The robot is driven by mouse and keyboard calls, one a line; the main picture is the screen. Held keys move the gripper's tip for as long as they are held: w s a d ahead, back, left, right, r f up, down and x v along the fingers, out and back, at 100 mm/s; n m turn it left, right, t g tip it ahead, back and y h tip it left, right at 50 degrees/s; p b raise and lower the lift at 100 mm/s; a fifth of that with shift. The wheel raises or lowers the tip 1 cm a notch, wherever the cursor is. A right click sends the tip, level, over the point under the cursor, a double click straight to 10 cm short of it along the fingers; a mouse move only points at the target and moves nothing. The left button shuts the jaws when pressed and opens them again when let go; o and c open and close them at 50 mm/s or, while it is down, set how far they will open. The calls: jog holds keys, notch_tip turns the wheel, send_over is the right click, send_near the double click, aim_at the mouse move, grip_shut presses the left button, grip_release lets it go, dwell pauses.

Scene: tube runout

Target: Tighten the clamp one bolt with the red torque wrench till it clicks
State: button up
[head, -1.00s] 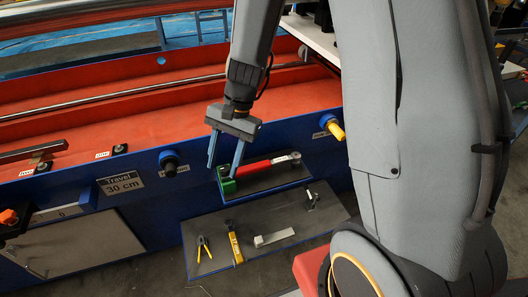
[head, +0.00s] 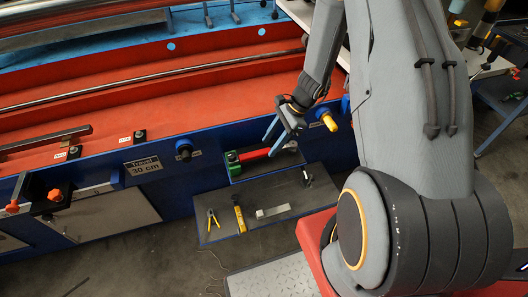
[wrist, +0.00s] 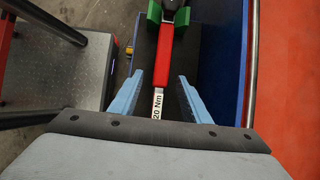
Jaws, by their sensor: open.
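The red torque wrench (head: 255,154) lies on a dark shelf on the front of the blue machine. One end sits at a green holder (head: 232,159). In the wrist view the wrench (wrist: 163,62) runs between my fingers, with a "20 Nm" label on its shaft and the green holder (wrist: 154,22) at the far end. My gripper (head: 268,147) is open above the wrench, with a finger on each side of it in the wrist view (wrist: 160,78). Two small black clamp blocks (head: 139,136) (head: 74,152) with white labels sit along the red bed. I cannot read which is clamp one.
A lower dark tray (head: 280,190) holds yellow-handled pliers (head: 213,218), a yellow tool (head: 239,218) and a pale metal piece (head: 272,211). A yellow knob (head: 328,121) and a black knob (head: 184,150) stick out from the blue front. A blue wall (wrist: 234,60) runs beside the wrench.

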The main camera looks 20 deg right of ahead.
aim_at(264, 150)
jog(key=shift+a+p+x, duration=0.2)
jog(key=shift+p+x, duration=0.3)
jog(key=shift+x, duration=2.05)
jog(key=shift+w+r, duration=0.1)
jog(key=shift+w, duration=0.05)
grip_shut()
